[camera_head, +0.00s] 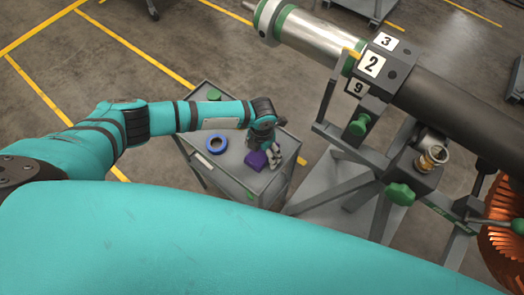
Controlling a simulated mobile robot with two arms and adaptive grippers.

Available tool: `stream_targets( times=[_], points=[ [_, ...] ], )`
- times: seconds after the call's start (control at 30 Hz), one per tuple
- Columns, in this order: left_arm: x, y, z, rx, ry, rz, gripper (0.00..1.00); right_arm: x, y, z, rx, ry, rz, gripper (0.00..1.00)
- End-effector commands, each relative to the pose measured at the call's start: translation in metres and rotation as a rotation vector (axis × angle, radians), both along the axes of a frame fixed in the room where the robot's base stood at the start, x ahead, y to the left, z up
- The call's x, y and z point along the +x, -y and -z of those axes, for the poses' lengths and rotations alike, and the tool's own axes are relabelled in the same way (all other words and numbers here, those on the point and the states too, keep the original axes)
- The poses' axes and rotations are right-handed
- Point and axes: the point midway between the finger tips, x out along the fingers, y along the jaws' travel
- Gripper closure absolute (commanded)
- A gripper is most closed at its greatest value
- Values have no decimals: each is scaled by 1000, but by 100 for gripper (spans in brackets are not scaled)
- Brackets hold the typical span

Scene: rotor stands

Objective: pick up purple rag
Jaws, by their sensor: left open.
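The purple rag (256,160) is a small crumpled heap on top of the grey cart (228,168), near the cart's middle right. My left gripper (266,158) is open and reaches down over the cart at the rag's right side. Its fingers overlap the rag's edge in this view, and I cannot tell whether they touch it. The rag's upper part is partly hidden by the gripper and wrist. My right gripper is not in view.
A green item (214,95) is at the cart's far end. Right of the cart stands a rotor stand (345,170) carrying a large shaft (440,110). Open floor with yellow lines lies left.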

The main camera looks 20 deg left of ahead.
Motion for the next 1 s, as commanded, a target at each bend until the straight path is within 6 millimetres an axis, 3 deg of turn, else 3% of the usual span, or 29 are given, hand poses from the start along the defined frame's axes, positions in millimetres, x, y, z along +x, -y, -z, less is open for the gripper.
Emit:
stream_targets(
  times=[0.2, 0.67, 1.0],
  points=[
    [0, 1, 1, -1, 1, 1, 12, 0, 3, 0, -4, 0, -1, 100],
    [0, 0, 0, 0, 0, 0, 72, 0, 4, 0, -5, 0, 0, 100],
    [0, 0, -1, 0, 1, 0, 72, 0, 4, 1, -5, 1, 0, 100]
  ],
)
